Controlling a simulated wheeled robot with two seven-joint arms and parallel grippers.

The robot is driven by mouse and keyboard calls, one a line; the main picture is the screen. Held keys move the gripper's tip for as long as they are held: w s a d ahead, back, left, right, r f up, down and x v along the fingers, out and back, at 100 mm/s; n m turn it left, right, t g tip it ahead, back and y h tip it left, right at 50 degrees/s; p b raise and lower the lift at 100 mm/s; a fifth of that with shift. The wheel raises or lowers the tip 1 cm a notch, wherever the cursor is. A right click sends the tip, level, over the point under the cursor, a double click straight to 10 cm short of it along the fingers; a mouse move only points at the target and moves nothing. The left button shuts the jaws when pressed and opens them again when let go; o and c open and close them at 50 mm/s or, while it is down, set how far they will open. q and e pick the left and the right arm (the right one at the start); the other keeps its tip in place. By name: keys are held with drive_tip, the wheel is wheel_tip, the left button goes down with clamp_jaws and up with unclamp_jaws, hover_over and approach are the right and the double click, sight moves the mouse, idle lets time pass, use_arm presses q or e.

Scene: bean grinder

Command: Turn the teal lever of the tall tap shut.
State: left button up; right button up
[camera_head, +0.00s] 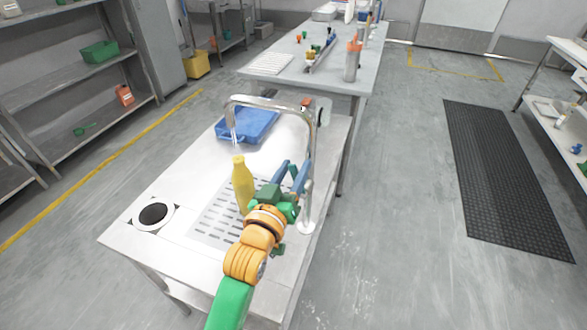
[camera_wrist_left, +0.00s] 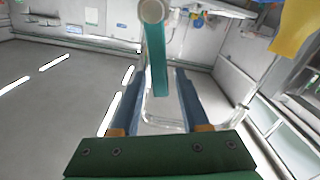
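The tall tap (camera_head: 311,140) is a chrome pipe that arches over the steel table, with thin whitish streaks of running water below its spout (camera_head: 229,112). In the left wrist view its teal lever (camera_wrist_left: 159,75) hangs from a pale round hub (camera_wrist_left: 151,11). My left gripper (camera_head: 292,166) is beside the tap's column. Its two blue fingers are apart, one on each side of the lever, with gaps visible on both sides in the wrist view. In the head view I cannot pick out the lever clearly behind the fingers. My right gripper is not in view.
A yellow bottle (camera_head: 242,184) stands left of my gripper, on or near the slotted drain (camera_head: 217,222). A blue tray (camera_head: 262,125) lies behind the spout. A round black-centred disc (camera_head: 153,214) is at the table's left. Floor right of the table is clear up to a black mat (camera_head: 510,180).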

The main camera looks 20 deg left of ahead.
use_arm(q)
clamp_jaws()
idle(1.2)
